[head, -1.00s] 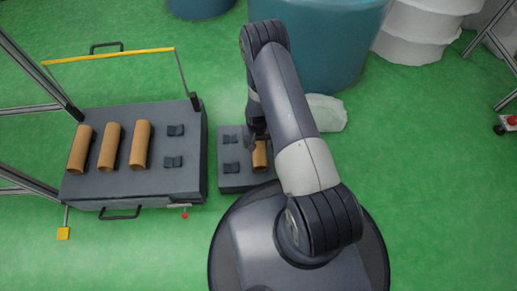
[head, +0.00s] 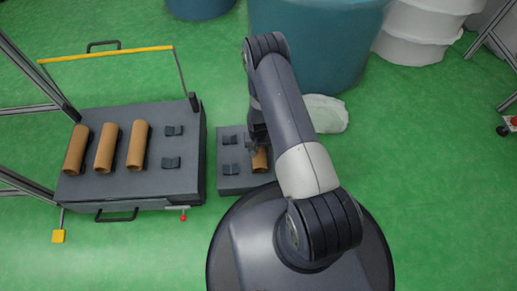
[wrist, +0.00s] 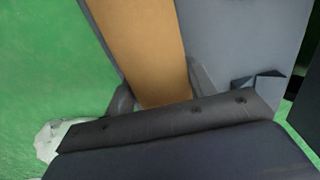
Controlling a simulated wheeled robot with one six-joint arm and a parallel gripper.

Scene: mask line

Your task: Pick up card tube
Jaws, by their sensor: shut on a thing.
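A brown card tube (head: 260,160) lies at the small grey tray (head: 232,181) beside my base, partly hidden by my arm. In the wrist view the card tube (wrist: 145,45) runs up from between my gripper's fingers. My gripper (wrist: 160,100) is shut on it, one finger at each side. In the head view my gripper (head: 257,143) is mostly covered by my arm. I cannot tell whether the tube touches the tray. Several other card tubes, one of them the right-hand tube (head: 138,145), lie in a row on the large grey cart (head: 130,120).
A blue-green tub (head: 325,50) and a whitish lump (head: 327,113) stand behind my arm.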

